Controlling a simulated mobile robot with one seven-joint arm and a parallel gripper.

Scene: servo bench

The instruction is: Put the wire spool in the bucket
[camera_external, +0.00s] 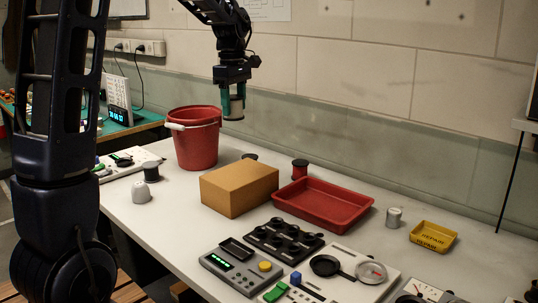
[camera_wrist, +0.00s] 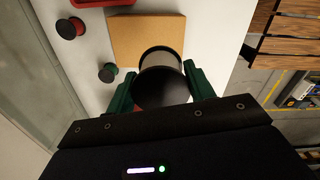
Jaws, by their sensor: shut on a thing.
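A wire spool with a pale grey wound body and dark flanges (camera_external: 233,107) hangs between the fingers of my gripper (camera_external: 231,98). The wrist view shows the same spool (camera_wrist: 161,62) between the green fingers of my gripper (camera_wrist: 163,92), which is shut on it. A red bucket (camera_external: 196,146) with a white handle stands at the back left of the bench. In the external view the held spool is above the bench, up and right of the bucket's rim, not inside it.
A cardboard box (camera_external: 238,190) stands right of the bucket, with a red tray (camera_external: 322,205) beyond it.

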